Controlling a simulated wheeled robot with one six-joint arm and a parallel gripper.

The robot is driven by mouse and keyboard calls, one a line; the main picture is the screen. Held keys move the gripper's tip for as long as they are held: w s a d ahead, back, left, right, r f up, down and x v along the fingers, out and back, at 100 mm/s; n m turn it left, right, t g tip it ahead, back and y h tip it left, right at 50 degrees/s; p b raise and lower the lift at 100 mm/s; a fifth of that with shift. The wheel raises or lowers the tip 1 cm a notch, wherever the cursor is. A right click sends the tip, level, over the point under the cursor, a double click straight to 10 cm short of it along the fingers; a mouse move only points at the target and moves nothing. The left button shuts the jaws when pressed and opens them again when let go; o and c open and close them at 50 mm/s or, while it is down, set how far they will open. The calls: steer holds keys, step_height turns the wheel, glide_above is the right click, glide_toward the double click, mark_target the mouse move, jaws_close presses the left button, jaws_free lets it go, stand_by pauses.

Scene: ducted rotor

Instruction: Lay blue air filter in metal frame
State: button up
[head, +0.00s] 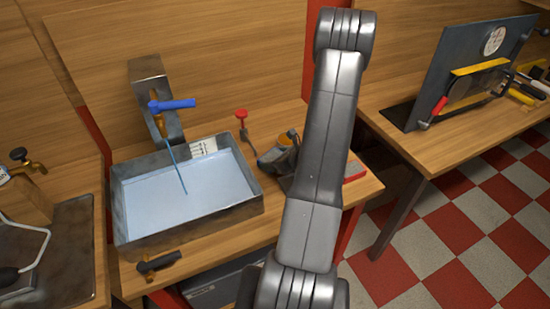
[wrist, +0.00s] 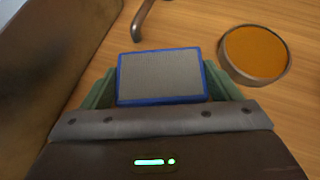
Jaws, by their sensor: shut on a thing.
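The blue air filter (wrist: 161,74) has a grey mesh face and a blue rim. In the wrist view it sits between the two green fingers of my gripper (wrist: 160,88), which are shut on its left and right sides. Its face is turned to the wrist camera, above the wooden bench top. In the head view my arm covers much of this area, and the filter cannot be made out there. I cannot pick out the metal frame with certainty in either view.
A round orange-topped container (wrist: 255,54) is right of the filter. A red-knobbed bent rod (head: 242,118) stands behind. A black tap-like part (head: 158,263) lies in front.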

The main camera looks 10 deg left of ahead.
steer(key=shift+f, duration=0.15)
steer(key=o, duration=1)
steer(key=shift+c, duration=0.2)
